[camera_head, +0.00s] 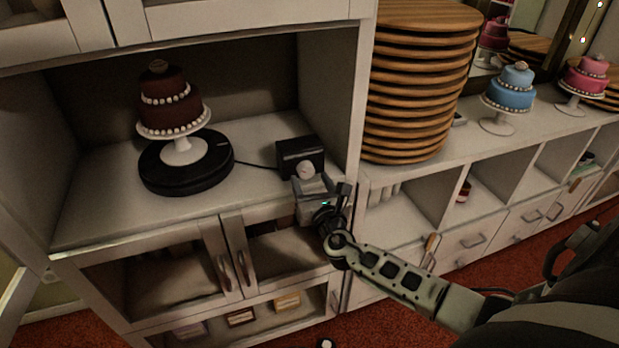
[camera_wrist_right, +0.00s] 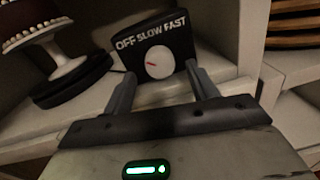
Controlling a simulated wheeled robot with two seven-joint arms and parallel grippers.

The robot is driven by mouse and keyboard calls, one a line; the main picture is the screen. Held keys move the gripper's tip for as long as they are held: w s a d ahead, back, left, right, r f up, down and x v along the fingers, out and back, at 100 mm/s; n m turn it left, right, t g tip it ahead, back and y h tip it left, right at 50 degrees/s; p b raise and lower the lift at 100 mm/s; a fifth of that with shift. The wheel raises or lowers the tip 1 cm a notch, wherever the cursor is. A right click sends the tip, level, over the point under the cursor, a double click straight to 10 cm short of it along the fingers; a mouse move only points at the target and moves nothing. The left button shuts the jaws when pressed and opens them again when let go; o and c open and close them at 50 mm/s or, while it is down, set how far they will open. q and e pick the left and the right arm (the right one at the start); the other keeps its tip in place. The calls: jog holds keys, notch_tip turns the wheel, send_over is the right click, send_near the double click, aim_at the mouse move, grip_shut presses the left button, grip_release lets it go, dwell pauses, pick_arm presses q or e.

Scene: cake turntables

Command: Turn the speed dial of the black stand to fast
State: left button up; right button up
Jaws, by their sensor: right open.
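The black stand (camera_head: 188,172) is a round turntable on the cabinet shelf, with a chocolate cake on a white pedestal on it. A cable joins it to a black control box (camera_head: 300,153) on its right, labelled OFF, SLOW and FAST in the right wrist view (camera_wrist_right: 135,48). The box's white round dial (camera_wrist_right: 160,62) has a red mark on its left part, towards the OFF side. The dial (camera_head: 305,170) also shows in the head view. My right gripper (camera_head: 312,184) is open in front of the box; its fingers (camera_wrist_right: 163,80) are on either side below the dial, apparently not gripping it.
The shelf (camera_head: 110,215) is enclosed by cabinet walls, with the right wall (camera_head: 352,110) close to the box. Stacked wooden boards (camera_head: 415,90) stand right of it. Glass-fronted doors (camera_head: 165,265) lie below. Blue (camera_head: 514,90) and pink (camera_head: 586,78) cakes stand farther right.

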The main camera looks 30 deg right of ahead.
jog(key=shift+x, duration=1)
jog(key=c, duration=1)
